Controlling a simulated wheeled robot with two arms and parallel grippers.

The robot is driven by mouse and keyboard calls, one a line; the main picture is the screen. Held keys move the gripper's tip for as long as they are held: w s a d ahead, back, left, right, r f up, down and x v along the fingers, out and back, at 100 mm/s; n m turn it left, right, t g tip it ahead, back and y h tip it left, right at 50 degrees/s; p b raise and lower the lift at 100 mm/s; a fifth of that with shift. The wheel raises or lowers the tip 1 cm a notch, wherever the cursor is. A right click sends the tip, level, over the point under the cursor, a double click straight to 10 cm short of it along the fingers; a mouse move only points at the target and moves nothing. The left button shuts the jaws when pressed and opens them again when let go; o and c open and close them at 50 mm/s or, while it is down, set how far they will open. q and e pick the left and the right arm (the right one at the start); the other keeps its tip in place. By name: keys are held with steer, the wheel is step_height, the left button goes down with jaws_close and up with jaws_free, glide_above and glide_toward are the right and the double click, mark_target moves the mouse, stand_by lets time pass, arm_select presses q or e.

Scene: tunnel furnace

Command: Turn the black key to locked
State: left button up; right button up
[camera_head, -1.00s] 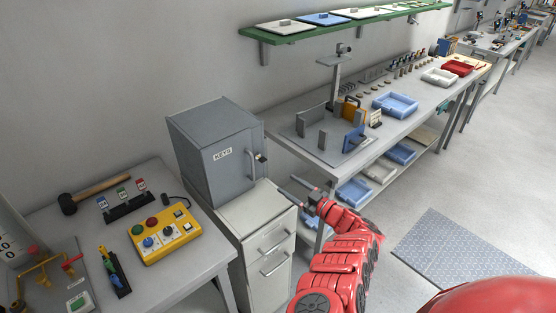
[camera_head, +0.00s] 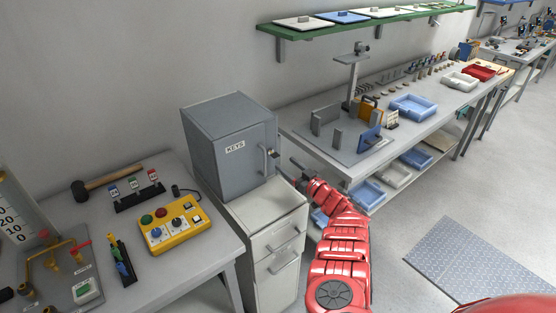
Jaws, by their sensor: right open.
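A grey key cabinet (camera_head: 228,160) labelled KEYS stands on a drawer unit, its door shut. The small black key (camera_head: 273,154) sits at the right edge of the door, beside the vertical door handle (camera_head: 264,161). Whether it is turned to locked is too small to tell. My right gripper (camera_head: 289,168) is open, just right of and slightly below the key. Its fingers point at the cabinet's front, and I cannot tell whether they touch the key. My left gripper is not in view.
The light drawer unit (camera_head: 262,222) with handles stands below. A yellow control box (camera_head: 173,232) is on the left bench. The long workbench (camera_head: 350,172) behind my right arm holds a fixture and trays. The floor at right is clear around a grey mat (camera_head: 480,262).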

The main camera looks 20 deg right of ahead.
mark_target(271, 153)
steer(key=x, duration=0.1)
steer(key=b+x, duration=0.2)
steer(key=x, duration=0.1)
steer(key=shift+f, duration=0.3)
steer(key=shift+w+a+r+b, duration=0.1)
steer(key=shift+w+a+b, duration=0.05)
steer(key=shift+w+b, duration=0.5)
steer(key=shift+w+a+r, duration=0.15)
steer(key=shift+w+r, duration=0.05)
steer(key=shift+w, duration=0.05)
jaws_close()
